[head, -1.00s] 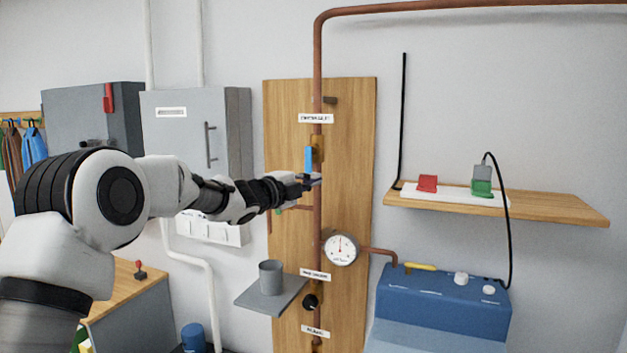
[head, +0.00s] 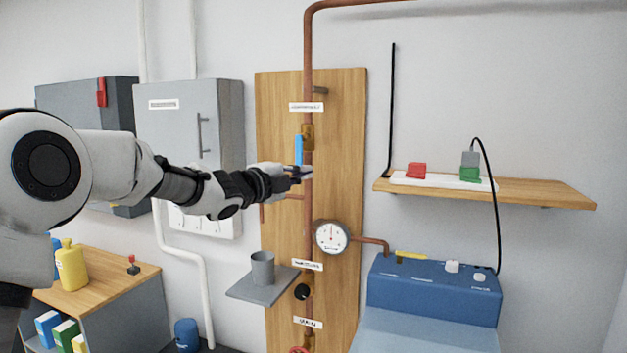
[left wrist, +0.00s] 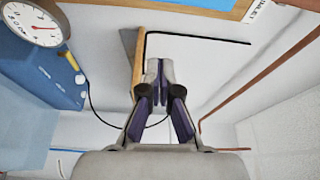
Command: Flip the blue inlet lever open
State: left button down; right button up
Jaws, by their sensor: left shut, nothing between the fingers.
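The blue inlet lever (head: 298,150) hangs upright along the left side of a brass valve (head: 308,135) on the copper pipe, in the head view. My left gripper (head: 301,173) is shut and empty, with its tips just under the lever's lower end and in front of the pipe. I cannot tell whether they touch the lever. In the left wrist view the closed fingers (left wrist: 158,68) show with nothing between them, and the lever is not seen there. My right gripper is not in view.
A wooden backboard (head: 346,120) carries the pipe (head: 308,60). Below the gripper are a pressure gauge (head: 331,237), also in the left wrist view (left wrist: 33,22), and a grey shelf (head: 240,289) with a cup (head: 262,268). A wooden shelf (head: 545,193) and blue machine (head: 435,290) stand right.

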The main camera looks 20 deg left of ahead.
pick_arm(q)
notch_tip(320, 180, down, 26)
jog(key=s+d+n+g+y, duration=0.1)
jog(key=d+g, duration=0.1)
jog(key=g, duration=0.3)
jog(key=s+d+f+n+g, duration=0.15)
jog(key=s+f, duration=0.35)
jog(key=f, duration=0.5)
jog(key=s+d+f+n+g, duration=0.15)
jog(key=s+f, duration=0.25)
jog(key=f, duration=0.7)
jog(key=s+d+f+n+g+y, duration=0.1)
jog(key=s+f+n+g, duration=0.25)
jog(key=s+f, duration=0.75)
jog(key=s+f+n+g+y, duration=0.2)
jog(key=s+f+n+g, duration=0.15)
jog(key=s+f, duration=0.7)
jog(key=s+a+r+n+g+y, duration=0.1)
jog(key=s+a+n, duration=0.1)
jog(key=s+n, duration=0.3)
jog(key=s+a+r+n+g+y, duration=0.1)
jog(key=s+n, duration=0.5)
jog(key=s, duration=0.6)
jog(key=shift+s+a+r+y+b, duration=0.3)
jog(key=shift+s+a+r+b, duration=0.05)
jog(key=shift+s+a+r, duration=0.05)
